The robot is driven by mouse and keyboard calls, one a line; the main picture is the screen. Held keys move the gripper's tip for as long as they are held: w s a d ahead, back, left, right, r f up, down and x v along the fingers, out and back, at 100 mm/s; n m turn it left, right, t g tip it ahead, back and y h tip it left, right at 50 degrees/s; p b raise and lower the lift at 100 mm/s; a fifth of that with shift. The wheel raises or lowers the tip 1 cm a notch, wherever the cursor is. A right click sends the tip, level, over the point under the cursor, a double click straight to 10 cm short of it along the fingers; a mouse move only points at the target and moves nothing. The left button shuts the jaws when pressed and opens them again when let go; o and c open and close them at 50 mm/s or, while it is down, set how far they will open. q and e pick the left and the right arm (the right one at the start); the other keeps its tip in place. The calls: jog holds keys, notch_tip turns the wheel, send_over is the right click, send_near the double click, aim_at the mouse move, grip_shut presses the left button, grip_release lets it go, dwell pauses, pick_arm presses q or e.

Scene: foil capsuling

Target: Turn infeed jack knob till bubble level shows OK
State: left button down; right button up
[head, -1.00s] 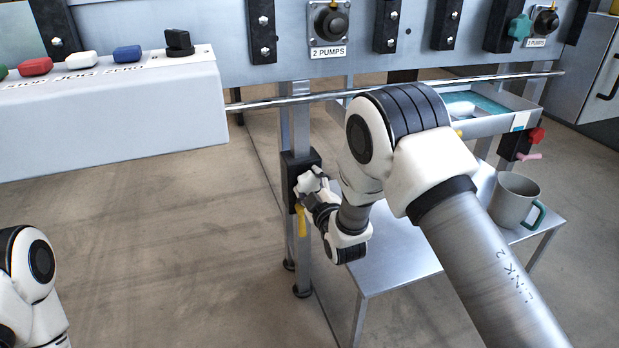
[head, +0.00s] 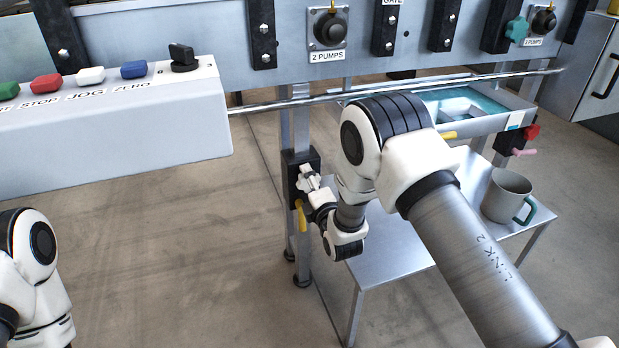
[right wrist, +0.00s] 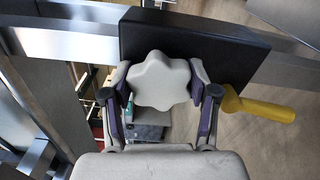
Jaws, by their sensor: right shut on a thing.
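The infeed jack knob is a white, lobed knob (right wrist: 160,80) on a black block (right wrist: 200,45), which is fixed to a metal leg under the machine. In the right wrist view my right gripper (right wrist: 162,88) has one finger on each side of the knob and is shut on it. In the head view the right gripper (head: 312,190) is at the black block (head: 292,172), partly hidden by its own wrist. A yellow lever (right wrist: 262,107) sticks out beside the knob. My left arm shows at the lower left of the head view, its gripper out of view. I cannot make out a bubble level.
A grey mug (head: 507,195) stands on a low metal table (head: 395,245) right of the leg. A tray (head: 485,120) is above it. A control box (head: 120,130) with coloured buttons juts out at left. A metal rail (head: 300,100) crosses above the knob.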

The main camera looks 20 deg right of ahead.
jog(key=shift+n+p, duration=0.35)
jog(key=shift+n, duration=0.85)
jog(key=o, duration=1.2)
jog(key=shift+c, duration=0.2)
jog(key=s, duration=1.2)
jog(key=shift+d, duration=0.2)
